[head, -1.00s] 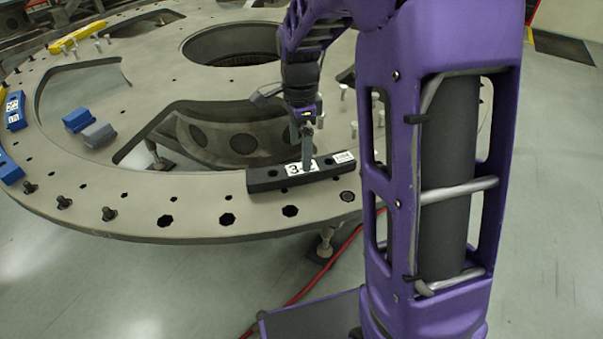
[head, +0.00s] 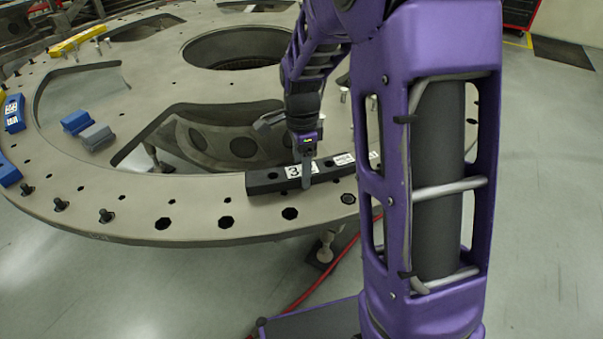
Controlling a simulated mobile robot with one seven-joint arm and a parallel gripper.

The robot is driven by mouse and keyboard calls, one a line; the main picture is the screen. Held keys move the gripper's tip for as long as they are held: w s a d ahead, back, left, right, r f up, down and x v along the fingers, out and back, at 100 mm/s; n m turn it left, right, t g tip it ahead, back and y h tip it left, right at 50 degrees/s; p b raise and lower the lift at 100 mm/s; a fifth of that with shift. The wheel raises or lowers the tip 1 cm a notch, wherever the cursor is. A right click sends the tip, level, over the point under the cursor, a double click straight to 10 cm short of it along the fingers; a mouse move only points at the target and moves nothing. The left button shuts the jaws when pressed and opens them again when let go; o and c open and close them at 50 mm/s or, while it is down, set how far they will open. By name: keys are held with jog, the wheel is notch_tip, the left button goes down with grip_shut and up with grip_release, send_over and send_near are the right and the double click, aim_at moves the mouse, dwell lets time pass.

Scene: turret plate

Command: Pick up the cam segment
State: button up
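The cam segment (head: 265,182), a long black bar with white labels, one marked "3", lies on the near rim of the round metal plate. My gripper (head: 307,176) points down at it from above. One grey finger overlaps the bar's front face beside the "3" label. The other finger is hidden, so I cannot tell whether the fingers grip the bar. The bar's right part passes behind my purple arm. I see no clear gap showing the bar lifted off the plate.
The round plate (head: 190,205) has holes, bolts and large cut-outs. Blue blocks (head: 75,121), a grey block (head: 97,136) and a blue labelled part (head: 14,113) sit at left. A yellow part (head: 75,41) lies farther back. A red cable (head: 305,292) runs on the floor.

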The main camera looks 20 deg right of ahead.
grip_shut()
jog(key=shift+r, duration=0.1)
